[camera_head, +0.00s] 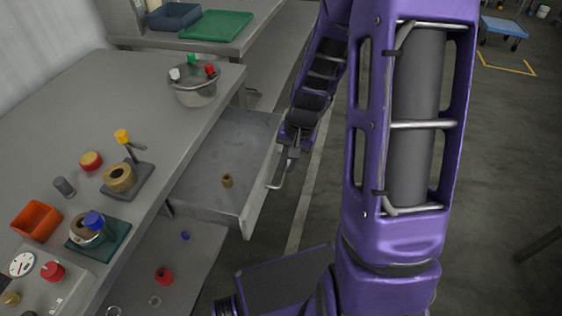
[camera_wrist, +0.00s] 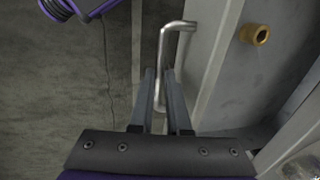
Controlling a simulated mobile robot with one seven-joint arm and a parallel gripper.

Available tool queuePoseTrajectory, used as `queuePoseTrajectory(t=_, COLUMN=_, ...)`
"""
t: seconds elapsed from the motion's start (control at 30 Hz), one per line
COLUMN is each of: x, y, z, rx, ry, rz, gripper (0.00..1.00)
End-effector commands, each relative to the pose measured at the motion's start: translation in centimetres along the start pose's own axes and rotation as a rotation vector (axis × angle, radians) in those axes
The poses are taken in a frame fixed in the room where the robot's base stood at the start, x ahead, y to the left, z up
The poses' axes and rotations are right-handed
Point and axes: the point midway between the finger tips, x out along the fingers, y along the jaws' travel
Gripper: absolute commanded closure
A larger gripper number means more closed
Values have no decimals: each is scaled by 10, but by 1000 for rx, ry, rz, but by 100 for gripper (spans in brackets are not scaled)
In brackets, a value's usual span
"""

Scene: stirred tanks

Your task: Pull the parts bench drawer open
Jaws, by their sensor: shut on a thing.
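The parts bench drawer (camera_head: 205,188) is pulled well out from under the bench top in the head view. A small brass-coloured bushing (camera_head: 227,180) lies inside it, and it also shows in the wrist view (camera_wrist: 254,34). The drawer's bar handle (camera_wrist: 163,48) stands off the drawer front (camera_wrist: 216,62). My gripper (camera_wrist: 164,72) is shut on the handle, with its two fingers on either side of the bar. In the head view my gripper (camera_head: 284,160) is at the drawer's front, partly hidden by its own links.
The bench top (camera_head: 60,130) holds a steel bowl (camera_head: 194,88), an orange bin (camera_head: 36,221) and several valve parts. A lower shelf (camera_head: 190,255) holds a red part (camera_head: 163,275). A second bench with a green tray (camera_head: 217,25) stands behind. Floor (camera_head: 510,170) to the right is mostly clear.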

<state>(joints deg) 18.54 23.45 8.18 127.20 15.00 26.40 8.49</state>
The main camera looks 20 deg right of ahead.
Motion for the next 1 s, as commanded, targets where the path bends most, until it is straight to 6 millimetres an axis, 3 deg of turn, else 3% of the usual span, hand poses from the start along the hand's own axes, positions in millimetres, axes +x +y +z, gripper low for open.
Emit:
queuePoseTrajectory(t=0.23, x=-1, y=0, z=-1, rx=0, ry=2, rz=0, gripper=100)
queuePoseTrajectory(t=0.27, x=-1, y=0, z=-1, rx=0, ry=2, rz=0, gripper=82)
queuePoseTrajectory(t=0.4, x=0, y=0, z=-1, rx=0, ry=1, rz=0, gripper=56)
queuePoseTrajectory(t=0.77, x=-4, y=0, z=-1, rx=0, ry=2, rz=0, gripper=55)
queuePoseTrajectory(t=1.0, x=-45, y=-1, z=-2, rx=-1, ry=6, rz=-1, gripper=55)
